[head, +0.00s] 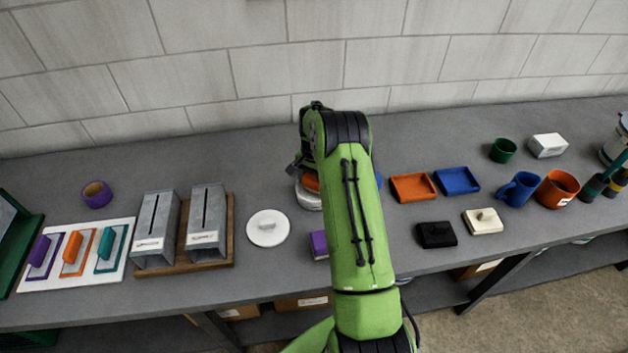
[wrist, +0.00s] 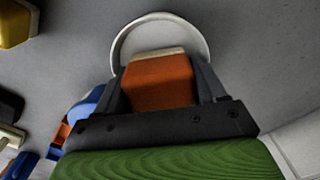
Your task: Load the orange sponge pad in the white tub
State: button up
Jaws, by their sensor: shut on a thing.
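The orange sponge pad (wrist: 157,82), with a pale layer along its edge, is between the fingers of my gripper (wrist: 165,92) in the wrist view. My gripper is shut on it. The white tub (wrist: 203,32) shows as a round rim around the pad's far end. The pad overlaps the tub's opening; I cannot tell how deep it is or whether it touches the bottom. In the head view the pad (head: 311,182) shows just above the tub (head: 308,200), left of my arm, which hides part of both.
A white round lid (head: 268,228) lies left of the tub. A purple block (head: 320,245) is in front, partly behind my arm. Orange (head: 413,187) and blue (head: 457,181) trays lie right. Metal holders (head: 156,230) stand left. A block wall is behind.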

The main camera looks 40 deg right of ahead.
jog(key=shift+f+b, duration=0.45)
dwell(1.4)
jog(key=shift+r+p, duration=2.05)
jog(key=shift+r, duration=1.6)
jog(key=shift+f, duration=0.1)
